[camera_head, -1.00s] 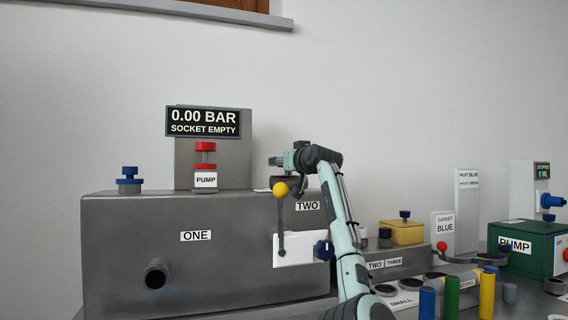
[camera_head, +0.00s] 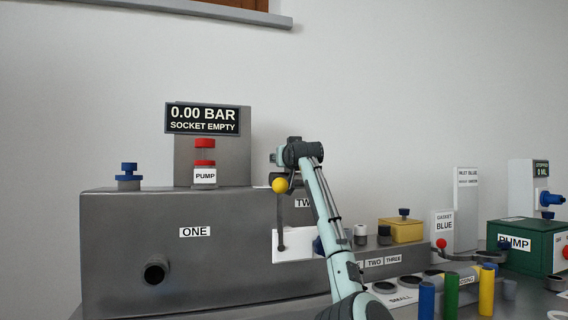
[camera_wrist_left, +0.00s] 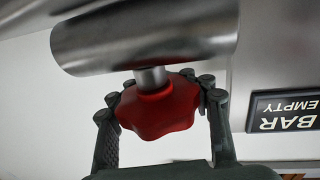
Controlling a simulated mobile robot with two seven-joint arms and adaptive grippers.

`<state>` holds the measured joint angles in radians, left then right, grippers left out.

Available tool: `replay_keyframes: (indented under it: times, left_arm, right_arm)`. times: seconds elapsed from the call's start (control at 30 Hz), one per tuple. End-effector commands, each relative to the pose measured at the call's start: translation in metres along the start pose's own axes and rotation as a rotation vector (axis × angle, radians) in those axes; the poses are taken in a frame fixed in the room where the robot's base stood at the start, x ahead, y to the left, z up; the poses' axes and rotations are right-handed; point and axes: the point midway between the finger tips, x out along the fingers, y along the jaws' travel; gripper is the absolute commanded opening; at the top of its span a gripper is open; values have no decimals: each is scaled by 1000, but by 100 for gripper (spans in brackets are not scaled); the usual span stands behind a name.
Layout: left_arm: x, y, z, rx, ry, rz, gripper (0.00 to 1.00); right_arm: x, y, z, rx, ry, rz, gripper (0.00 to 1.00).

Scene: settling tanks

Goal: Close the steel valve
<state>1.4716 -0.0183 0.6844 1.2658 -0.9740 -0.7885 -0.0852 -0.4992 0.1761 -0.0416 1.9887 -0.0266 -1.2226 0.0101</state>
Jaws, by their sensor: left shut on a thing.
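In the left wrist view a red star-shaped knob (camera_wrist_left: 158,112) sits on a short stem from a smooth steel cylinder (camera_wrist_left: 150,38). I take this to be the steel valve's handle. The fingers of my left gripper (camera_wrist_left: 160,103) are on both sides of the knob, shut on it. The knob cannot be made out there. My right gripper is not in view.
The grey tank block (camera_head: 140,225) bears a red-capped pump (camera_head: 204,160) and a blue knob (camera_head: 128,175). A display (camera_head: 202,119) reads 0.00 BAR, SOCKET EMPTY. A yellow ball lever (camera_head: 280,186) hangs just below my wrist. A green pump box (camera_head: 525,243) and coloured cylinders stand right.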

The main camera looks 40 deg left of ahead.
Motion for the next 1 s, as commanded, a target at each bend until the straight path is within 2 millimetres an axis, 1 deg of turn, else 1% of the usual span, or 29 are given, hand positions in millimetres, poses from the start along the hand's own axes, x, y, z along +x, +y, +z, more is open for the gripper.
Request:
replay_keyframes:
  times: [0.03, 0.2, 0.47, 0.5, 0.7, 0.77, 1.0]
  left_arm:
    - [0, 0, 3, -4, -3, 21, 11]
    - [0, 2, 1, -2, 1, 62, 11]
    - [0, 3, 1, 0, 1, 64, 11]
    - [0, 3, 1, 0, 1, 63, 42]
    - [0, 3, 0, 0, 2, 63, 67]
    - [0, 3, 0, 0, 2, 63, 73]
    - [0, 3, 0, 0, 3, 63, 73]
  right_arm:
    - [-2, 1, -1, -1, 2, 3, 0]
    - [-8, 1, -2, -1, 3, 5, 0]
    - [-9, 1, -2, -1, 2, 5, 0]
    - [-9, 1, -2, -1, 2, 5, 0]
    - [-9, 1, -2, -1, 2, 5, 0]
    - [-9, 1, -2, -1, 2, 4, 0]
    - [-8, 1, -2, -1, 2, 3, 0]
